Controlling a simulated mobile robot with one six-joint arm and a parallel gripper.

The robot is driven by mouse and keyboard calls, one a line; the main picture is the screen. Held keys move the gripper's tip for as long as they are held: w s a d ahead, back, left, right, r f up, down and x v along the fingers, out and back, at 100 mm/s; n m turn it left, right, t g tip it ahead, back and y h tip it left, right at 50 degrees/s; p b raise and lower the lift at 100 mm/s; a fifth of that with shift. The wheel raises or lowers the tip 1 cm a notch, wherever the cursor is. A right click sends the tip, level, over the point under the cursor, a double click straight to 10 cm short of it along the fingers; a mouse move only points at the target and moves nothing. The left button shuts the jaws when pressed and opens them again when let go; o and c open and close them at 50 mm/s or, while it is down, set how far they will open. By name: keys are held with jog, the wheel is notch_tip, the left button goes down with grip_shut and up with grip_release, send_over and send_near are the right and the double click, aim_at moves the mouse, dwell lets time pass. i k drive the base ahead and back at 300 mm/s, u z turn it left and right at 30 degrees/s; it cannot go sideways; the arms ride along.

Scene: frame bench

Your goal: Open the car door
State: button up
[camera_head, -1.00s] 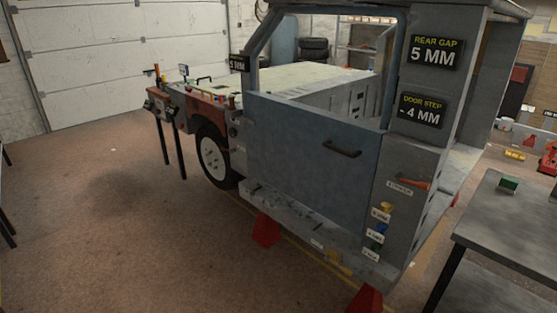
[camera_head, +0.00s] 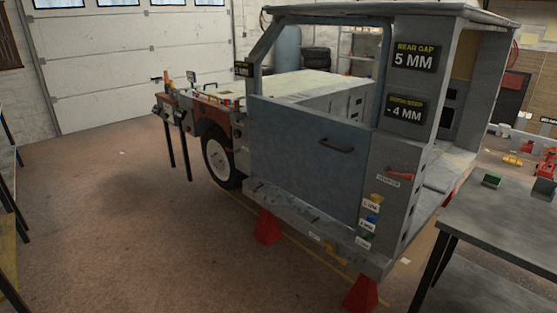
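The car door (camera_head: 305,150) is a flat blue-grey panel on the side of the vehicle body, with an open window frame above it. It looks shut, level with the body around it. A dark handle (camera_head: 337,146) sits on its upper right part, near the rear edge. The rear pillar (camera_head: 399,150) beside it carries a "REAR GAP 5 MM" sign (camera_head: 414,57) and a "DOOR STEP - 4 MM" sign (camera_head: 405,109). My gripper is not in view.
The vehicle stands on red stands (camera_head: 268,226). A grey table (camera_head: 500,225) with small items is at the right. An orange-handled lever (camera_head: 400,174) and coloured knobs are on the rear pillar. Open floor (camera_head: 120,210) lies left and in front of the door.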

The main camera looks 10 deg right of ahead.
aim_at(320, 158)
jog(key=u, duration=0.1)
jog(key=k, duration=0.4)
jog(key=z, duration=0.2)
jog(key=i, duration=0.85)
jog(key=z, duration=1.75)
jog(key=k, duration=0.1)
jog(key=u, duration=3.05)
